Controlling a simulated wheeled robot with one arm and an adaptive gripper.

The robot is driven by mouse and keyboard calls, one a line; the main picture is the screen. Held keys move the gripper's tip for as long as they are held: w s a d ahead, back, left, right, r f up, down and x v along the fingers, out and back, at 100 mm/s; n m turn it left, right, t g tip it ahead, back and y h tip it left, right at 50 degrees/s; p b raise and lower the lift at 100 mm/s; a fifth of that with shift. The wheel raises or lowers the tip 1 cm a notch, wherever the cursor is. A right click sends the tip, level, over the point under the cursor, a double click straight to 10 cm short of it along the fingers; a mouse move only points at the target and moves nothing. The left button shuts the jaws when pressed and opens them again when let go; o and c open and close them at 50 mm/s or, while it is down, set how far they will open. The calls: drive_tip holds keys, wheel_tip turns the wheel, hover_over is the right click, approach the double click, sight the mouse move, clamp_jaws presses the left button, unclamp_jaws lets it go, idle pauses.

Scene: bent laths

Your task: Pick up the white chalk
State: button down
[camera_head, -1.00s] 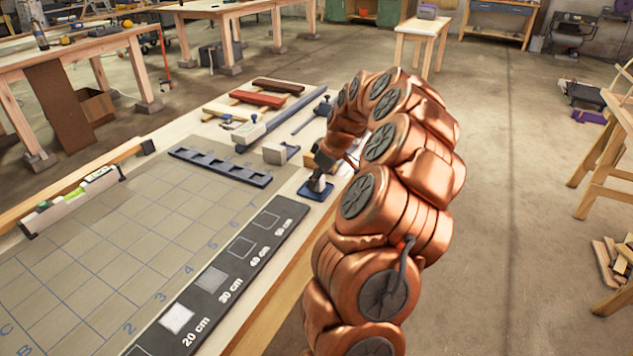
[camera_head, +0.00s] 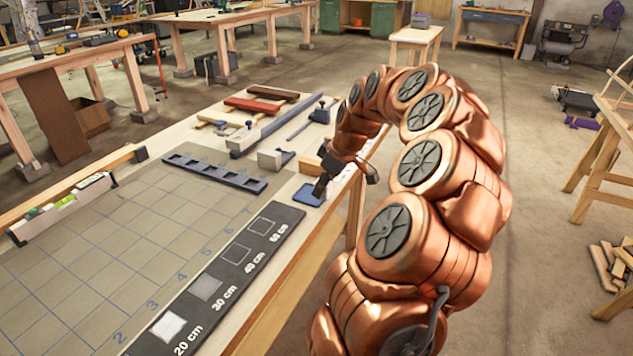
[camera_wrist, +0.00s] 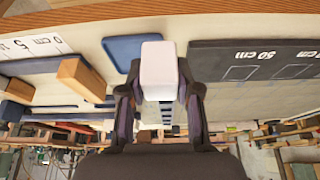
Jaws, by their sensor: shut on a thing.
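The white chalk (camera_wrist: 158,70) is a pale block in the wrist view, between the two dark fingers of my gripper (camera_wrist: 160,95). The fingers touch it on both sides, and it points away from the palm. In the head view my gripper (camera_head: 322,184) is at the upper right edge of a small blue tray (camera_head: 306,197); the chalk cannot be made out there. The blue tray also shows behind the chalk in the wrist view (camera_wrist: 120,50). The exact gap between chalk and tray is not clear.
A dark board with length marks (camera_head: 215,285) lies near the table's front edge. A slotted dark rack (camera_head: 215,172), a wood-and-metal block (camera_head: 276,159) and a long blue-grey bar (camera_head: 270,130) lie beyond. A gridded mat (camera_head: 110,250) is largely bare.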

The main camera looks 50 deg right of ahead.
drive_tip(key=s+a+r+b, duration=0.1)
drive_tip(key=s+a, duration=0.2)
drive_tip(key=s, duration=0.6)
drive_tip(key=shift+s+b, duration=0.15)
drive_tip(key=shift+b, duration=0.15)
drive_tip(key=shift+a, duration=0.1)
